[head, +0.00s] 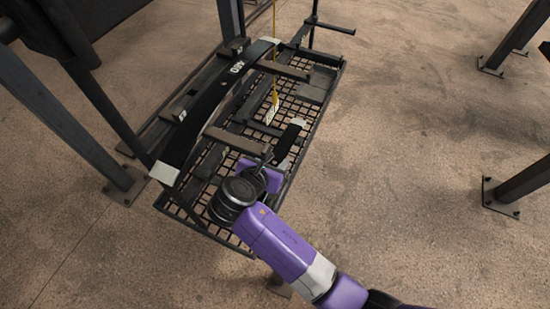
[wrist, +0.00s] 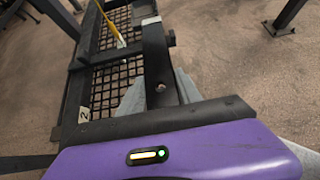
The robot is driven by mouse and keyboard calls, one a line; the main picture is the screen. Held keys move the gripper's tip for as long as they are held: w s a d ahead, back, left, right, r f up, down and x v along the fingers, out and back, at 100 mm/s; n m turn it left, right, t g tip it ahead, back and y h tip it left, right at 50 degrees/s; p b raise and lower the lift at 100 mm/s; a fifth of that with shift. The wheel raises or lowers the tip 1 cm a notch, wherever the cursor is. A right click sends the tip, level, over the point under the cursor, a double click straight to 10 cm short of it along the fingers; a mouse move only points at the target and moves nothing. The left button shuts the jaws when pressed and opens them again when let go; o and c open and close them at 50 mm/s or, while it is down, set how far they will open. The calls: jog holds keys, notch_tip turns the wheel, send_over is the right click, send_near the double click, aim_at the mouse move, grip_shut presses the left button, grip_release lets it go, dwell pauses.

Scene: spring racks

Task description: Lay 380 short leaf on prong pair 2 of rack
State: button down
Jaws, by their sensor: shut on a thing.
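My gripper (head: 268,168) is shut on a short dark leaf (head: 290,140) with pale ends, holding it over the near right side of the rack (head: 195,222). In the wrist view the leaf (wrist: 156,62) stretches away from my gripper (wrist: 160,92), between its grey fingers, with a hole near the grip. A dark bar marked 2 (wrist: 110,128) crosses just in front of my purple gripper housing. In the head view two prongs, a near one (head: 238,142) and a far one (head: 284,70), reach right from the rack. Whether the leaf touches any prong cannot be told.
A long dark leaf (head: 212,98) with pale ends and a white number lies along the rack's left side. A yellow cord with a tag (head: 272,112) hangs over the mesh. Dark posts (head: 62,120) stand at left and right. The floor right of the rack is clear.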

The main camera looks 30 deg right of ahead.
dwell(0.3)
jog(key=c, duration=0.8)
grip_release()
jog(key=shift+o, duration=0.3)
jog(key=shift+s+f, duration=0.1)
jog(key=shift+f, duration=0.1)
jog(key=shift+b+v, duration=0.45)
jog(key=shift+v, duration=3.55)
jog(key=shift+r, duration=0.1)
